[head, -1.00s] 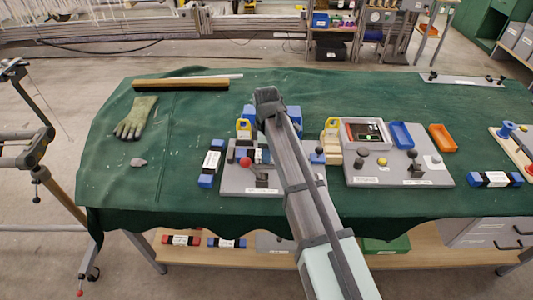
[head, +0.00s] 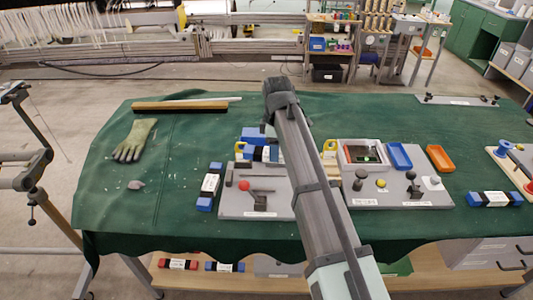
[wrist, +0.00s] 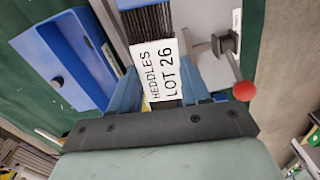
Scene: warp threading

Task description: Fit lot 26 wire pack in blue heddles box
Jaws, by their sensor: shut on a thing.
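The lot 26 wire pack (wrist: 152,25) has a dark ribbed middle, a blue end and a white label reading HEDDLES LOT 26. My gripper (wrist: 162,92) is shut on it, with a finger on each side of the label in the wrist view. In the head view my arm hides the fingers and part of the pack (head: 262,154). The blue heddles box (wrist: 65,58) is just left of the pack in the wrist view. In the head view the box (head: 254,134) shows behind the pack, partly covered by my arm. The pack appears outside the box; any contact between them is unclear.
A grey panel with a red-knobbed lever (head: 245,187) stands in front of the pack. Another blue-ended pack (head: 209,186) lies left of it. A second control panel (head: 405,188), a blue tray (head: 399,156) and an orange tray (head: 440,158) are right. The left table is mostly clear.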

